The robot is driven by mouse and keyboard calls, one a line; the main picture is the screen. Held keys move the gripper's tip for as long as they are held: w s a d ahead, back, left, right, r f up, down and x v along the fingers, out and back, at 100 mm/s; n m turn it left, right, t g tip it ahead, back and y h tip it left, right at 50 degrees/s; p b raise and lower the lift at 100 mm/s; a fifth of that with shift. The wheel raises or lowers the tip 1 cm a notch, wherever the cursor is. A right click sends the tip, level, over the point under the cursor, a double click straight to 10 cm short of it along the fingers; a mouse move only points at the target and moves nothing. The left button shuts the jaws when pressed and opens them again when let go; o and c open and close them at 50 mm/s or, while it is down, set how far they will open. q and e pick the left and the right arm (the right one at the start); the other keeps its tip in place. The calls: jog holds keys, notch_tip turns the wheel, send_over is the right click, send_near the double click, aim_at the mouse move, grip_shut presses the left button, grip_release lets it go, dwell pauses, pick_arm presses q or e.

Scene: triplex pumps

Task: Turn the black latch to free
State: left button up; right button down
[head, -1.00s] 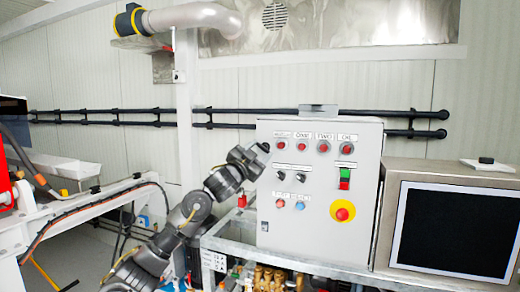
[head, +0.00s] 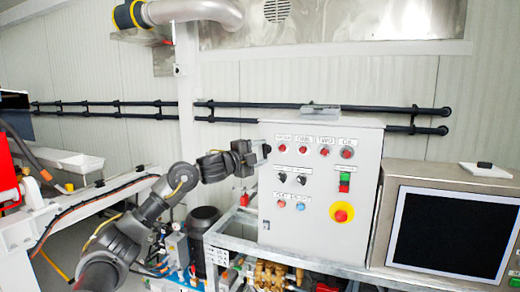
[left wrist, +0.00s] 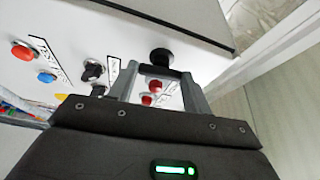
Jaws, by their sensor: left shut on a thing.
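The control box (head: 330,225) is light grey, with red buttons and switches on its front. The black latch (left wrist: 160,55) shows in the left wrist view as a round black knob close to the box's edge. In the head view it is a small dark shape (head: 267,149) at the upper left edge of the box, partly hidden by the gripper. My left gripper (left wrist: 160,70) is shut on the latch, with a finger on each side of it. The left gripper (head: 258,152) reaches the box from the left, roughly level. The latch's exact angle is hard to tell. My right gripper is not in view.
A yellow-ringed red stop button (head: 341,212) and small black switches (head: 291,178) are on the box front. A monitor (head: 455,230) stands to the right. A metal frame (head: 225,235) with brass fittings lies below. Black rails (head: 370,108) run along the wall behind.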

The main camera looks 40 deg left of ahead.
pick_arm(q)
jog(key=shift+r+m+p, duration=0.1)
jog(key=shift+m+p, duration=0.25)
jog(key=shift+m, duration=0.25)
jog(key=o, duration=0.7)
